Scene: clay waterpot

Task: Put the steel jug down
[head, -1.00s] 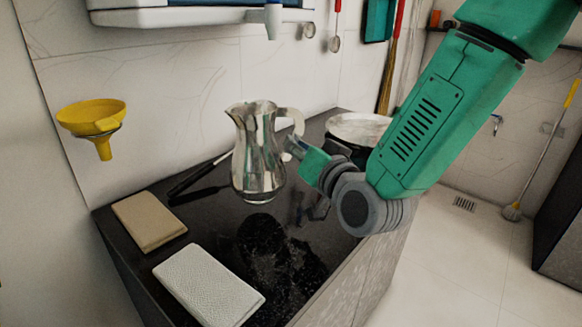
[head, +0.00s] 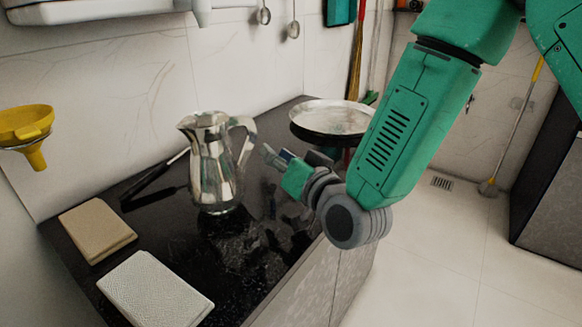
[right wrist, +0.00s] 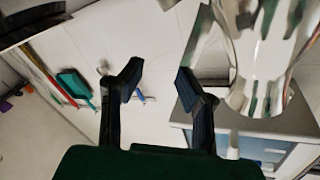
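The steel jug (head: 213,170) is shiny, with a spout at left and a handle at right. It stands upright on the dark countertop (head: 235,255), near the wall. My right gripper (head: 273,158) is to the right of the jug's handle, with a small gap between them. In the right wrist view its two fingers (right wrist: 159,82) are spread with nothing gripped between them. The jug (right wrist: 255,55) shows there on the right, outside the fingers. My left gripper is not in view.
A round shallow pan (head: 332,118) stands behind my right gripper. A tan block (head: 97,228) and a white textured block (head: 155,290) lie at the counter's left front. A dark long-handled tool (head: 150,182) lies left of the jug. A yellow funnel (head: 27,124) hangs on the wall.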

